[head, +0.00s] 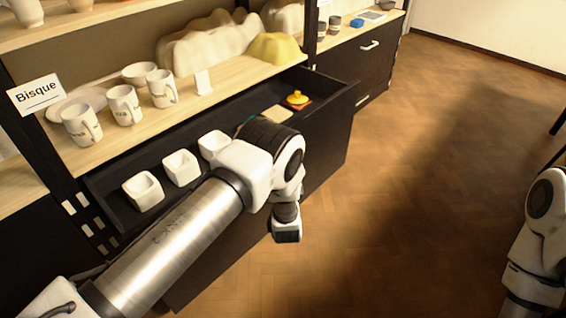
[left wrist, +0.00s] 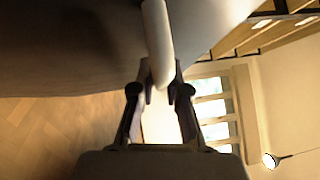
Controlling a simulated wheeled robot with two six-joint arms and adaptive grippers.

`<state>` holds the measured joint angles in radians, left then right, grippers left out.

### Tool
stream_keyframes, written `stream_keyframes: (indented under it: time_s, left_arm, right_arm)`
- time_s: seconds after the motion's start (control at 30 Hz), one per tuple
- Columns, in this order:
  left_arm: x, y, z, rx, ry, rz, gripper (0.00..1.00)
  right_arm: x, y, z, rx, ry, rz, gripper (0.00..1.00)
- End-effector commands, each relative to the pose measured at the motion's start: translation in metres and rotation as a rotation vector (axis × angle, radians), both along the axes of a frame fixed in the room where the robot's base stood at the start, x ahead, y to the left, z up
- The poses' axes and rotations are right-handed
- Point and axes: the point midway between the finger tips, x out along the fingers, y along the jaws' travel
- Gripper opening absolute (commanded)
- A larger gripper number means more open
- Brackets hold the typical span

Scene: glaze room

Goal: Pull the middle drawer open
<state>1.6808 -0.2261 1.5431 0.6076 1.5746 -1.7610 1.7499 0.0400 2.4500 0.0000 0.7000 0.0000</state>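A dark drawer (head: 328,125) stands pulled out under the wooden shelf in the head view. It holds several white square bowls (head: 181,167), a pale tile (head: 276,114) and a yellow lidded piece (head: 297,98). I cannot tell from its front whether it is the middle one. My left arm reaches across the drawer and hides part of it; its fingers are hidden there. In the left wrist view, the fingers of my left gripper (left wrist: 162,93) lie close on both sides of a pale bar handle (left wrist: 156,38) and appear shut on it. My right gripper is out of view.
Another dark cabinet with a handle (head: 369,46) stands farther back. The parquet floor (head: 430,170) to the right is clear.

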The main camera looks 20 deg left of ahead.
Motion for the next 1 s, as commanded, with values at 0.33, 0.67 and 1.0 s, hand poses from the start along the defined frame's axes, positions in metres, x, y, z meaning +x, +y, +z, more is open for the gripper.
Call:
stream_keyframes:
  time_s: [0.33,0.67,1.0]
  left_arm:
    - [0.000,0.000,0.000,0.000,0.000,0.000,0.38]
    - [-0.048,-0.020,-0.007,0.002,0.004,-0.003,0.38]
    - [-0.069,-0.028,-0.010,0.000,0.000,0.000,0.38]
  right_arm:
    - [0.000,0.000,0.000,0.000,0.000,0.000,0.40]
    - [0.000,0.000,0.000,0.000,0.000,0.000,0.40]
    - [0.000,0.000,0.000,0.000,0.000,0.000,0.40]
